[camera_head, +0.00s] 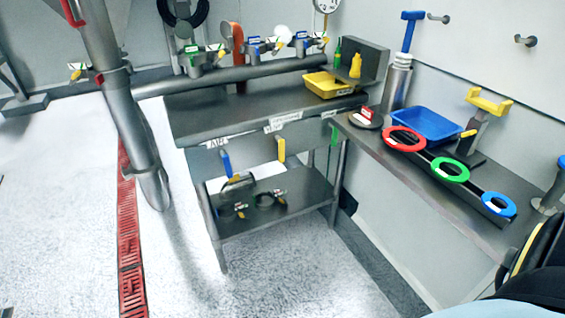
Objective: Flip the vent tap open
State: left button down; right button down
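Another tap (84,72) with yellow and red parts is on the large vertical pipe (125,115) at the left. Neither of my grippers is in view.
A steel bench (230,112) with a lower shelf (305,190) stands centre. A side shelf (390,165) at the right holds a blue tray (425,124) and red, green and blue rings. A red floor grate (131,250) runs at left. The foreground floor is clear.

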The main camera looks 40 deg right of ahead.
aim_at(281, 142)
jog(key=z, duration=1.4)
jog(key=i, duration=0.5)
